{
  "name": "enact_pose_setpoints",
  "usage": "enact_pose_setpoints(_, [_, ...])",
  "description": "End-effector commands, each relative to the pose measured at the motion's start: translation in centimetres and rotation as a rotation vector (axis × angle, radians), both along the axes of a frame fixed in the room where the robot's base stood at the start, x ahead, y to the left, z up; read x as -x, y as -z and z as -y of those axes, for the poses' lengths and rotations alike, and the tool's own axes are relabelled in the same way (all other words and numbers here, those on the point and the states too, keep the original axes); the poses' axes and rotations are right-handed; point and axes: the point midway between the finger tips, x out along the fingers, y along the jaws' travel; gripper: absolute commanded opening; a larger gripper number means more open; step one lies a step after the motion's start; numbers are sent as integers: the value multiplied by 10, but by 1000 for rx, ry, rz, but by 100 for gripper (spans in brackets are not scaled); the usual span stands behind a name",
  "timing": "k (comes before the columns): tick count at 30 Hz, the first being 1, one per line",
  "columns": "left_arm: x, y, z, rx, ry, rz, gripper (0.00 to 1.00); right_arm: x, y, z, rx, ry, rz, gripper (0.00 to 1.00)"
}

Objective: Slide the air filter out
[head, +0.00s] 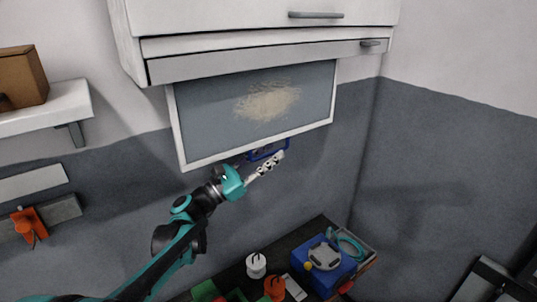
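The air filter (205,115) is a grey-blue panel in a white frame with a beige dusty patch. It shows below the front edge of the white wall cabinet (220,18). A blue handle (287,145) is at the filter's lower edge. My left gripper (279,158) is just below the filter, with its fingertips at the handle and overlapping it in the picture. Whether the fingers touch or close around the handle is too small to tell. My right gripper is not in view.
A dark bench (237,273) below holds a blue box (329,278), a white cup-like item (256,266) and orange and green items. A white shelf (50,108) with a cardboard box (24,76) is at the left. The grey wall right of the filter is clear.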

Motion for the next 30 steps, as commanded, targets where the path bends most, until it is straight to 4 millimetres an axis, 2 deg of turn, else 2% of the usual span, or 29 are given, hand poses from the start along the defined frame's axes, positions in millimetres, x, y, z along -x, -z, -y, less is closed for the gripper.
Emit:
enact_pose_setpoints(5, [7,6,-13,0,-2,0,31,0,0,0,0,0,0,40])
enact_pose_setpoints(18, [50,39,-83,0,-3,0,31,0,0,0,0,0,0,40])
enact_pose_setpoints(24, [58,45,-94,0,-1,0,31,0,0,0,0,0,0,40])
enact_pose_setpoints(30, [58,45,-95,0,0,0,31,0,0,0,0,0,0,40])
